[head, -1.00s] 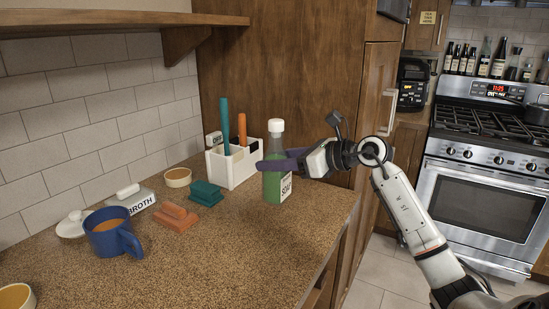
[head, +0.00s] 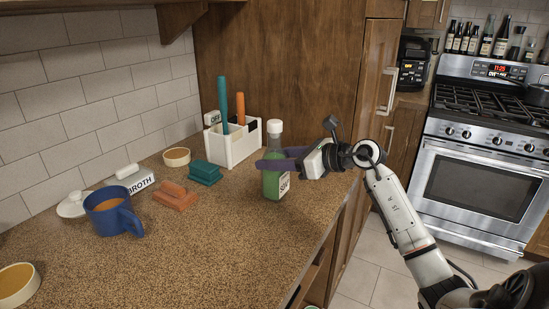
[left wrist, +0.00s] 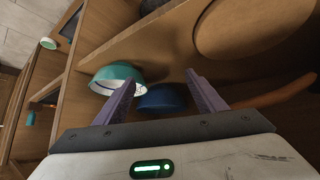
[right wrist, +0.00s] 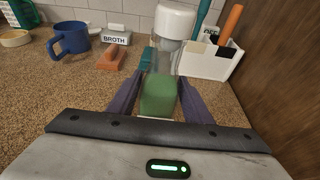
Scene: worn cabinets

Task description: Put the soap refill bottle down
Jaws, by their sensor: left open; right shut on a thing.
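The soap refill bottle (head: 275,172) is clear with green liquid, a white cap and a label reading SOAP. It is upright at the right part of the speckled counter (head: 230,240), in front of the white caddy. My right gripper (head: 272,164) is shut on the bottle's body from the right. In the right wrist view the bottle (right wrist: 159,92) stands between the two purple fingers. I cannot tell whether its base touches the counter. My left gripper (left wrist: 165,95) is open and empty, seen only in its wrist view, by a shelf with a teal bowl (left wrist: 116,76) and a blue bowl (left wrist: 163,98).
A white caddy (head: 230,150) with teal and orange items stands behind the bottle. A teal block (head: 205,173), orange block (head: 175,197), blue mug (head: 110,215), BROTH container (head: 137,180) and small bowls sit left. The front counter is clear.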

